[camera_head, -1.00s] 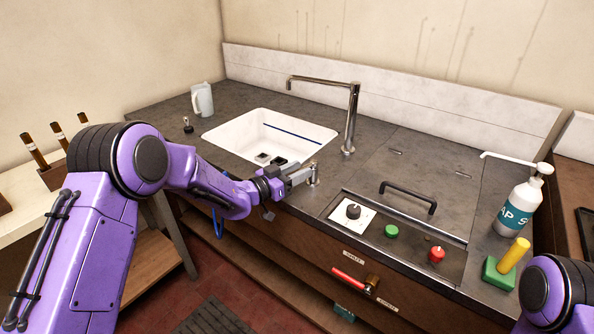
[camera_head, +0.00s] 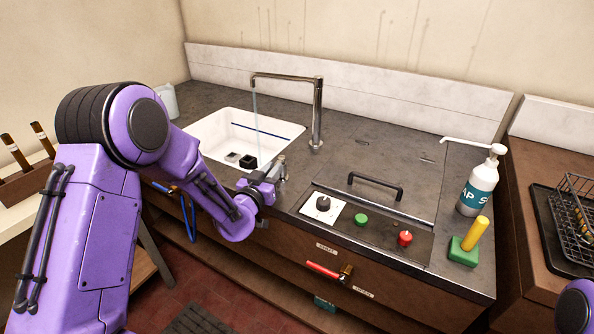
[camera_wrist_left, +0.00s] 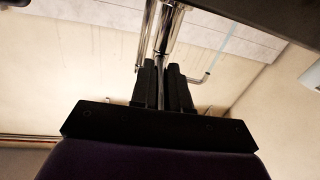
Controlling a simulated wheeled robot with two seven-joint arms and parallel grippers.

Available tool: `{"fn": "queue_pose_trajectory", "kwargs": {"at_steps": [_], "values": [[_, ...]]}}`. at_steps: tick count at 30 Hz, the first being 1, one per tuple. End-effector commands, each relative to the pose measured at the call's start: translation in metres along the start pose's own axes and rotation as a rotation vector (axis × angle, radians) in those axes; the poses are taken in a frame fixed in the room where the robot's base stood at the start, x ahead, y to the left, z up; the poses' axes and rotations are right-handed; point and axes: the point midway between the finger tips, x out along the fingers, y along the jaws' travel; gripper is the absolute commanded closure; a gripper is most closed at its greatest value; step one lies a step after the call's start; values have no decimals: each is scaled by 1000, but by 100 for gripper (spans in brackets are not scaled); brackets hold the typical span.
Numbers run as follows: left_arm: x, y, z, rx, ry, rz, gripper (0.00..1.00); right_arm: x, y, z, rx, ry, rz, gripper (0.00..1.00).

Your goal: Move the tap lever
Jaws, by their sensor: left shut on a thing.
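The chrome tap lever post (camera_head: 282,168) stands on the counter at the sink's front right corner. My left gripper (camera_head: 271,174) is at it, and its jaws partly hide it in the head view. In the left wrist view the black fingers (camera_wrist_left: 163,88) are shut on the thin chrome lever rod (camera_wrist_left: 161,92). The tall chrome tap (camera_head: 317,110) stands behind the sink, and a thin water stream (camera_head: 257,125) falls from its spout into the white sink (camera_head: 210,132). My right gripper is out of view; only part of that arm shows at the bottom right edge.
Right of the lever are a control panel with a black knob (camera_head: 323,203), green button (camera_head: 361,220) and red button (camera_head: 405,238), and a black handle (camera_head: 375,184). A soap bottle (camera_head: 478,188) and a yellow-handled green block (camera_head: 463,251) stand farther right.

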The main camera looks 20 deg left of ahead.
Motion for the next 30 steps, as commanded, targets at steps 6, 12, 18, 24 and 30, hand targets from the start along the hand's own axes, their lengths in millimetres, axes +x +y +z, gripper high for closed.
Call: {"fn": "queue_pose_trajectory", "kwargs": {"at_steps": [6,12,18,24,30], "values": [[-4,-4,-1,2,0,-21,100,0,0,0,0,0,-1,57],[-3,-4,0,1,-1,-20,62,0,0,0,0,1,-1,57],[-2,-3,0,1,0,-18,59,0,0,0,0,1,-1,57],[-13,-2,1,1,0,-16,59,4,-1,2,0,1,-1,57],[-59,-2,3,2,-1,-18,59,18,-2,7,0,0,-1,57]]}}
